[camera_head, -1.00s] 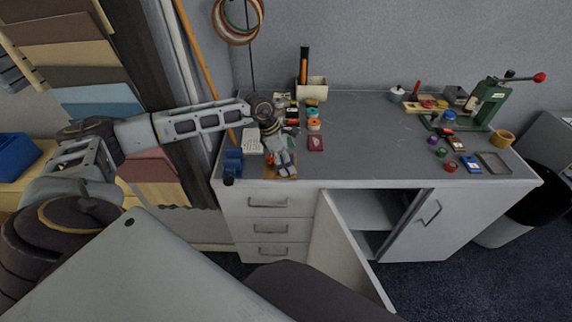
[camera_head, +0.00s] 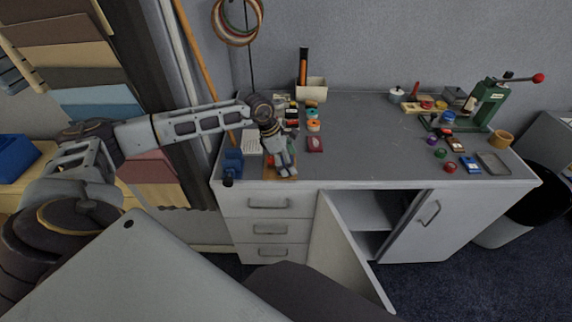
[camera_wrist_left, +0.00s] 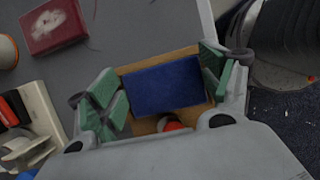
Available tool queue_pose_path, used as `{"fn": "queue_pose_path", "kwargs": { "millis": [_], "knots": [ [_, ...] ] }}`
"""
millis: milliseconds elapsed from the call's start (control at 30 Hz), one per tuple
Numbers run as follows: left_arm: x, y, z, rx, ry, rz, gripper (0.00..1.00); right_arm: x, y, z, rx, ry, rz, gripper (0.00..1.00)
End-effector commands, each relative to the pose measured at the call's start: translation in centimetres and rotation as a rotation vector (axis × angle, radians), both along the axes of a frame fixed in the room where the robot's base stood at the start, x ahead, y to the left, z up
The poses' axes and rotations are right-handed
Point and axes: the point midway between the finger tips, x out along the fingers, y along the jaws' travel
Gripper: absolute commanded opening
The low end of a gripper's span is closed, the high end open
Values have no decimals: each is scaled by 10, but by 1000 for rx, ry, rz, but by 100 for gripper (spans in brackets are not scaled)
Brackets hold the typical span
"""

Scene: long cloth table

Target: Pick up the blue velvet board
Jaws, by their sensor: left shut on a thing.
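The blue velvet board (camera_wrist_left: 165,87) is a flat dark blue rectangle. In the left wrist view it lies over a light wooden tray (camera_wrist_left: 188,52), between the green-padded fingers of my left gripper (camera_wrist_left: 165,88). The fingers are shut on its two short sides. A small red round thing (camera_wrist_left: 172,124) shows at the board's near edge. In the head view my left gripper (camera_head: 284,170) points down over the tray (camera_head: 269,173) at the worktop's front left and hides the board. My right gripper is not in view.
A dark red box (camera_head: 315,145) stands right of the gripper, with tape rolls (camera_head: 313,125) behind. A blue object (camera_head: 233,161) stands close on the left. The middle of the worktop (camera_head: 370,140) is clear. A green press (camera_head: 487,104) stands at the right. A cabinet door (camera_head: 345,250) hangs open below.

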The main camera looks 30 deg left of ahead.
Motion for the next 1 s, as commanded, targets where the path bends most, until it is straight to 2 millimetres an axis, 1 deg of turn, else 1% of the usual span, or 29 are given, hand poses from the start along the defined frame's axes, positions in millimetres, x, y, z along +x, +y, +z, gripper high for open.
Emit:
{"fn": "queue_pose_path", "kwargs": {
  "millis": [167,367,467,800,1000],
  "knots": [
    [0,0,2,0,-1,0,56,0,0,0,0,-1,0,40],
    [1,0,15,-1,-3,0,56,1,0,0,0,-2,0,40],
    [1,0,27,0,-2,0,56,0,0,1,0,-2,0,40],
    [1,0,77,1,-4,-1,56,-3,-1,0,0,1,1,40],
    [0,0,95,0,-1,0,56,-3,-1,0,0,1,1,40]
  ]
}}
